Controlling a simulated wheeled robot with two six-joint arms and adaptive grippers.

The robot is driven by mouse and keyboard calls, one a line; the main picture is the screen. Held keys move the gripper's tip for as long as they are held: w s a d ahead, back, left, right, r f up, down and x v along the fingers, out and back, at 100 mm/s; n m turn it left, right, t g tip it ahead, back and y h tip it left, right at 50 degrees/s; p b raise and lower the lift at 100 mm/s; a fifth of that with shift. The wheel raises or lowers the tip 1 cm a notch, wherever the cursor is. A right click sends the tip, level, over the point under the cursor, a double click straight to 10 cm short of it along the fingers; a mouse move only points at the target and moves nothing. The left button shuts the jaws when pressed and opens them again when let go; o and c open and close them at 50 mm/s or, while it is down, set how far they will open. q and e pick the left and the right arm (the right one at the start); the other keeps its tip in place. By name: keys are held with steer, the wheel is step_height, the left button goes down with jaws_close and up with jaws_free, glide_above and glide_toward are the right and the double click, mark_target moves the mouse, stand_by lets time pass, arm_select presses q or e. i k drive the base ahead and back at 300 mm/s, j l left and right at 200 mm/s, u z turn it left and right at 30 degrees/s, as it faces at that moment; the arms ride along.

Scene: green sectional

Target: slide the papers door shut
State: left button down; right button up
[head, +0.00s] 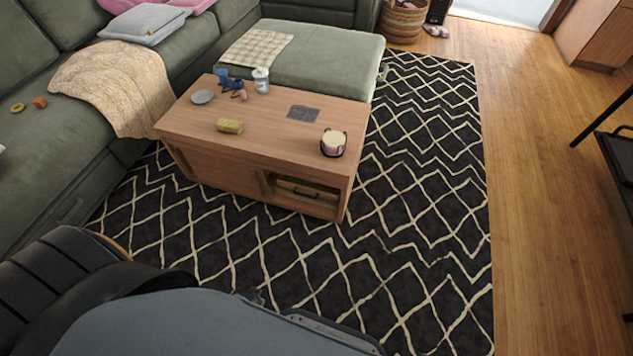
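The wooden coffee table (262,120) stands on the patterned rug, with its long front side toward me. At the right of that front is an open compartment (318,204), dark inside, with a flat tan item (299,188) in it. I cannot tell for sure whether this is the papers. A wooden front panel (220,171) covers the front left of the opening. A pale upright edge with a slot (266,182) borders the opening on its left. I cannot tell where the sliding door ends and the fixed front begins. Neither gripper is in view.
On the tabletop are a yellow sponge (230,126), a candle in a dark holder (333,143), a bottle (261,80) and a plate (202,97). A green sofa (45,165) stands left, an ottoman (318,65) behind. The rug (420,220) in front and right is clear.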

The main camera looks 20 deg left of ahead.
mark_target(251, 179)
steer(key=u, duration=1.6)
